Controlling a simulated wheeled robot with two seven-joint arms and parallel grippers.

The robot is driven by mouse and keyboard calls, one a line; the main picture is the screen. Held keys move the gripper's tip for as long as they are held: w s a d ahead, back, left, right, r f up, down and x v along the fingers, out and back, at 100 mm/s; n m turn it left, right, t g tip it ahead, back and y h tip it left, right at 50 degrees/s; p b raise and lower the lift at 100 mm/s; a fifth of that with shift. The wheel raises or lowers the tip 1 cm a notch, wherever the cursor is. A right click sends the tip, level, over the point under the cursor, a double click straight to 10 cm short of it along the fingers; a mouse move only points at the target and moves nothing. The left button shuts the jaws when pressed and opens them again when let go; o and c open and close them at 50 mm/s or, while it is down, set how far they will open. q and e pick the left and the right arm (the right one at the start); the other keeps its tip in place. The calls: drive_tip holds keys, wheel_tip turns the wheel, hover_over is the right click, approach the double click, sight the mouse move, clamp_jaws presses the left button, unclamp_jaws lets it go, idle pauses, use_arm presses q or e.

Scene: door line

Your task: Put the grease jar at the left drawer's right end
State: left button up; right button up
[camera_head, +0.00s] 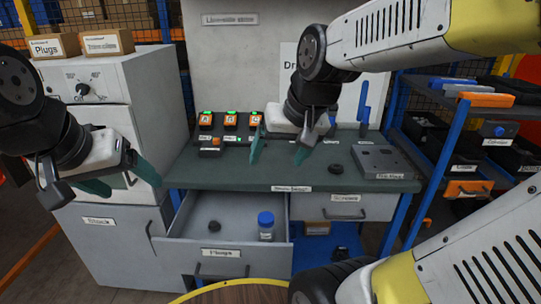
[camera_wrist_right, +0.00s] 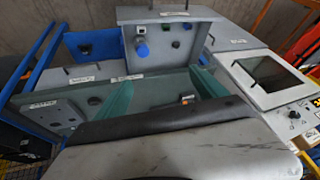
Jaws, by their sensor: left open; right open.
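The left drawer (camera_head: 201,247) is pulled open under the bench. A jar with a blue lid (camera_head: 266,228), which looks like the grease jar, stands upright inside it, near its right end. A small dark round part (camera_head: 214,225) lies left of the jar. The jar (camera_wrist_right: 141,50) and drawer (camera_wrist_right: 162,67) also show in the right wrist view. My right gripper (camera_head: 280,153) is open and empty above the bench top, behind and above the drawer. My left gripper (camera_head: 122,182) is open and empty in front of the grey cabinet, left of the drawer.
The green bench top (camera_head: 240,174) carries a row of orange-marked units (camera_head: 229,121), a dark round part (camera_head: 335,169) and a grey plate fixture (camera_head: 375,160). The right drawer (camera_head: 345,207) is shut. A shelf rack (camera_head: 470,140) with bins stands at the right.

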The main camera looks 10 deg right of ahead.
drive_tip(key=shift+n+t, duration=0.5)
drive_tip(key=shift+n, duration=0.1)
drive_tip(key=s, duration=0.3)
drive_tip(key=s+r, duration=0.1)
drive_tip(key=shift+s+a+r, duration=0.1)
drive_tip(key=shift+s+a, duration=0.15)
drive_tip(key=shift+s, duration=0.1)
